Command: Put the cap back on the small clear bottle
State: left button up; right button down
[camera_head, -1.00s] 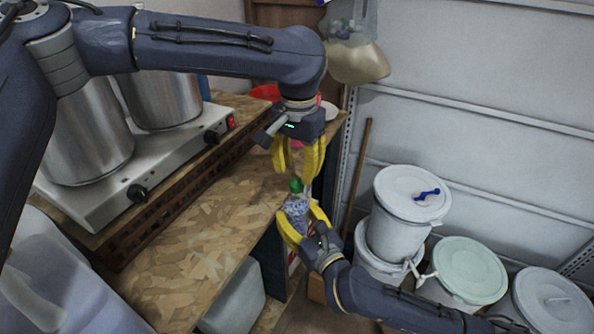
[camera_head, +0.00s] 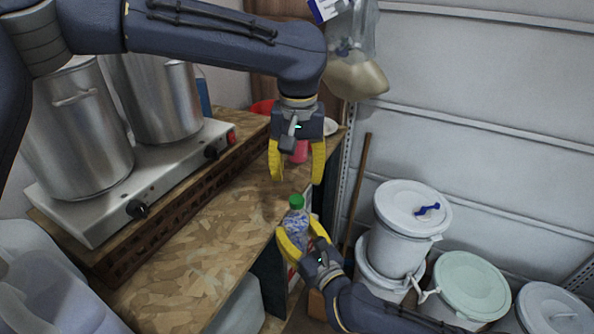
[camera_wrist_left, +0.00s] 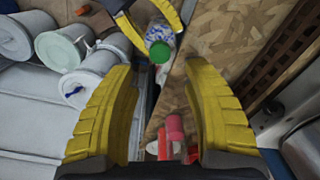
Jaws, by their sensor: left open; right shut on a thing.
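The small clear bottle (camera_head: 297,221), with a blue-and-white pattern, stands roughly upright in my right gripper (camera_head: 298,229), whose yellow fingers are shut around its body. A green cap (camera_head: 296,201) sits on the bottle's top; how tightly it is seated I cannot tell. My left gripper (camera_head: 296,182) points down just above the cap, its fingers spread and empty. In the left wrist view the green cap (camera_wrist_left: 160,53) lies beyond the gap between the left fingers (camera_wrist_left: 158,72), with the bottle (camera_wrist_left: 161,32) behind it. The right fingers partly hide the bottle's lower part.
The chipboard bench (camera_head: 205,240) carries a hotplate (camera_head: 150,185) with two steel pots at left. A pink object (camera_head: 299,152) and a red bowl stand behind my left gripper. White lidded buckets (camera_head: 412,207) stand at right. Bare bench lies left of the bottle.

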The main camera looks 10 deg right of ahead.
aim_at(296, 199)
pick_arm(q)
jog(key=shift+w+f, duration=0.1)
jog(key=shift+f, duration=3.9)
jog(key=shift+o, duration=0.2)
grip_shut()
jog(key=m, duration=1)
